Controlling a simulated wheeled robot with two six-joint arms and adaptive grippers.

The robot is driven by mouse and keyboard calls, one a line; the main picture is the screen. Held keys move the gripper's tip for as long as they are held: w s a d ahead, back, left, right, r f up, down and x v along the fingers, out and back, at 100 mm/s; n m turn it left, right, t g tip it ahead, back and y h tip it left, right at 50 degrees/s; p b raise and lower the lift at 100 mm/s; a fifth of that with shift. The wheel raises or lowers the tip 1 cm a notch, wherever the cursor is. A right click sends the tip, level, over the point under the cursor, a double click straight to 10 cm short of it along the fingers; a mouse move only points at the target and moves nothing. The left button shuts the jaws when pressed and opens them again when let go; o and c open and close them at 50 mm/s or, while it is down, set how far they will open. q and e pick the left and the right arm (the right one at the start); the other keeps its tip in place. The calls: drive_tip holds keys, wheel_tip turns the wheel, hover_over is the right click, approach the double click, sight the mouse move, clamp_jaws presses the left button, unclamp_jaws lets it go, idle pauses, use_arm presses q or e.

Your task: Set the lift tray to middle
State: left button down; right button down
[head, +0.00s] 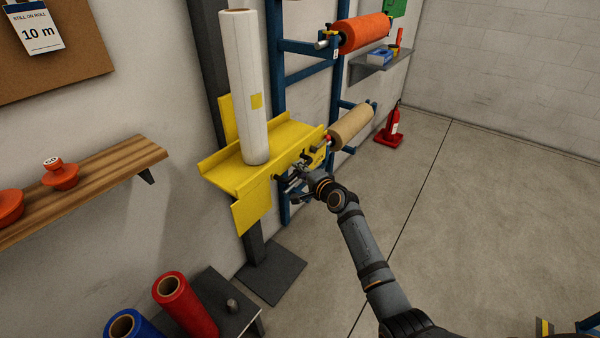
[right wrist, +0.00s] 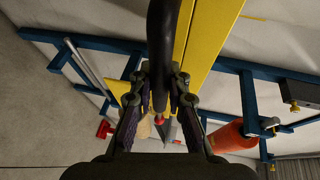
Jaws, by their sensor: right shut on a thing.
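The yellow lift tray (head: 226,172) sits on a dark upright post (head: 208,60) against the wall, and a tall white roll (head: 242,95) stands on it. In the right wrist view the tray's yellow edge (right wrist: 212,35) runs up from behind my fingers. My right gripper (head: 296,182) is at the tray's right side, low by its front end. In the right wrist view it is shut on a dark bar-like handle (right wrist: 163,40), which passes between the fingers. The handle is mostly hidden in the head view. My left gripper is out of view.
A blue rack (head: 281,85) with an orange roll (head: 362,34) and a tan roll (head: 350,127) stands just behind the tray. A wooden shelf (head: 110,166) is at left. Red (head: 188,305) and blue rolls stand below.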

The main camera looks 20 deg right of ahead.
wheel_tip(320, 180, up, 29)
drive_tip(key=p, duration=2.4)
drive_tip(key=shift+w, duration=0.15)
drive_tip(key=shift+f, duration=0.1)
drive_tip(key=c, duration=1.3)
unclamp_jaws()
drive_tip(key=shift+f, duration=0.2)
drive_tip(key=shift+s, duration=0.2)
drive_tip(key=v, duration=1.2)
drive_tip(key=shift+f, duration=0.15)
